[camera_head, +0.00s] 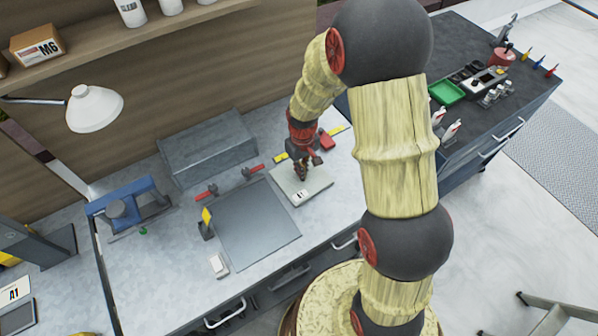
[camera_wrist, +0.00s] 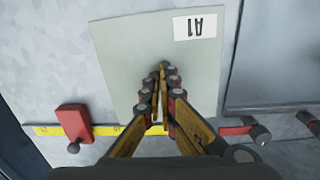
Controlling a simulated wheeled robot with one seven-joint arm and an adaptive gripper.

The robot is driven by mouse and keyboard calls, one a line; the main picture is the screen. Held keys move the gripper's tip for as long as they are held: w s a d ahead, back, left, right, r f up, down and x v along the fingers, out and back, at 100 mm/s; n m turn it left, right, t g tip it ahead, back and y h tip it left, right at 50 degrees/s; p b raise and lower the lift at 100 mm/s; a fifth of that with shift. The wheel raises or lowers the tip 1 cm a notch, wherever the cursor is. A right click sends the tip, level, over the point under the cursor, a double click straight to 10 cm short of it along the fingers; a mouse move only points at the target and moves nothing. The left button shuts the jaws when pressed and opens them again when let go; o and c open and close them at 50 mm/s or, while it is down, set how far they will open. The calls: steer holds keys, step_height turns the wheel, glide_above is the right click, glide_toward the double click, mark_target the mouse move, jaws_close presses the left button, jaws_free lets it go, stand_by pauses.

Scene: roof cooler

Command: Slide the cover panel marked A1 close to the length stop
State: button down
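The cover panel marked A1 (camera_head: 318,184) is a pale grey-green plate lying flat on the bench. In the wrist view the panel (camera_wrist: 120,60) has its white A1 label upside down near the top edge. The red length stop (camera_head: 326,140) sits on a yellow scale strip behind the panel. In the wrist view the stop (camera_wrist: 75,122) is left of the panel's lower corner, with a small gap between them. My gripper (camera_wrist: 163,68) points down over the panel's middle, its fingertips together and nothing visible between them. I cannot tell whether the tips touch the panel.
A large dark plate (camera_head: 258,225) lies left of the panel, with red clamps (camera_head: 253,170) behind it. A grey metal box (camera_head: 208,148) stands at the back. A yellow flag marker (camera_head: 207,215) and a blue device (camera_head: 128,205) are further left. Bench right of the panel looks clear.

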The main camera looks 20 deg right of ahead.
mark_target(317, 171)
steer(key=shift+d, duration=2.45)
steer(key=shift+d+f, duration=0.1)
steer(key=shift+d, duration=0.1)
steer(key=shift+p, duration=0.3)
steer(key=shift+w+r+p, duration=0.15)
steer(key=shift+r+p, duration=2.35)
steer(key=shift+r, duration=1.15)
